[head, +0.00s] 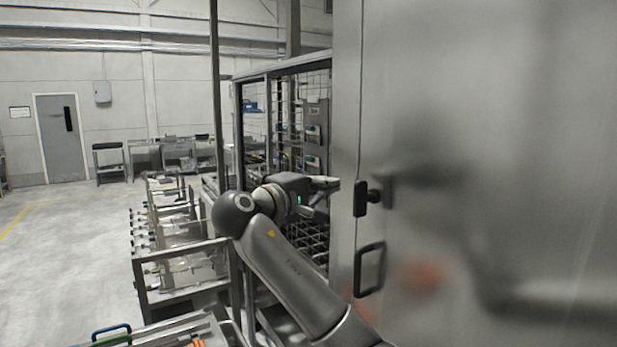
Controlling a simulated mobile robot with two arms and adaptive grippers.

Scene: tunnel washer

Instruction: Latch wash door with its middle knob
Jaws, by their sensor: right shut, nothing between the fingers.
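The wash door (480,110) is a large, glossy grey steel panel that fills the right side of the head view. A black knob (375,196) sits by its left edge, next to a black latch plate (360,199). A black loop handle (369,270) is below the knob. My right gripper (332,184) is shut and empty. In the picture it is just left of the latch plate and knob, at about their height, pointing right. I cannot tell whether its tips touch the steel edge there. My left gripper is out of view.
An open metal frame (240,140) with wire racks stands behind my right arm. Trolleys (185,270) with metal trays stand to the left. A blue-handled item (111,331) is at the bottom left. The floor (60,270) farther left is clear.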

